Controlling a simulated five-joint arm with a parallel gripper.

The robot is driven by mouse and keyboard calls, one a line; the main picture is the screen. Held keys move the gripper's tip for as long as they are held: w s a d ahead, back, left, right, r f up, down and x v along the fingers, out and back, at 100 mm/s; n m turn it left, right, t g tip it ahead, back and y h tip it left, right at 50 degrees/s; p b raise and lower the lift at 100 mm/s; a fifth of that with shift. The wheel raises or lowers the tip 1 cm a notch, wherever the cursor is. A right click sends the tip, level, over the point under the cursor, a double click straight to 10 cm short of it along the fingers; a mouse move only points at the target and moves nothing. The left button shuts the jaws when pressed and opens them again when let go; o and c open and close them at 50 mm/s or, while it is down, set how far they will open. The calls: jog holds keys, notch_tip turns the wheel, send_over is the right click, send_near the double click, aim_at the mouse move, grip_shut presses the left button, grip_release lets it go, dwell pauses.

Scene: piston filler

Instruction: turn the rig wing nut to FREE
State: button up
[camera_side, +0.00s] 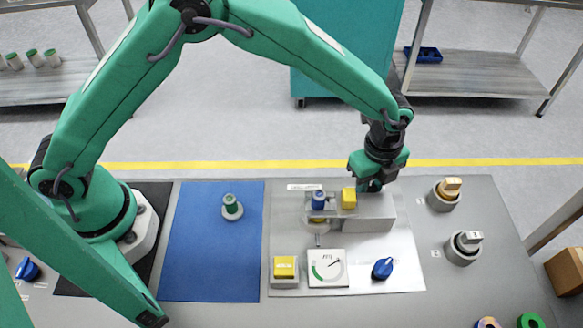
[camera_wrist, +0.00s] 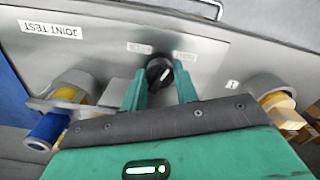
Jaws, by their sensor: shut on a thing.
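The rig wing nut (camera_wrist: 158,70) is a dark, round knob with a pale mark in the wrist view. It sits on the grey metal face of the rig between two small labels that are too blurred to read surely. My gripper (camera_wrist: 160,82) has its two green fingers on either side of the nut and is shut on it. In the side view my gripper (camera_side: 374,184) is at the back of the grey rig block (camera_side: 368,222), and the nut is hidden there.
A yellow block (camera_side: 348,198) and a blue-capped part (camera_side: 318,200) stand left of my gripper. A gauge (camera_side: 327,267), yellow button (camera_side: 285,267) and blue knob (camera_side: 382,268) are in front. Two knobs (camera_side: 445,193) (camera_side: 463,246) stand right. The blue mat (camera_side: 205,265) is mostly clear.

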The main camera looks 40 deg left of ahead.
jog(key=shift+n, duration=0.6)
jog(key=o, duration=1)
jog(key=shift+s, duration=0.1)
jog(key=shift+m, duration=0.3)
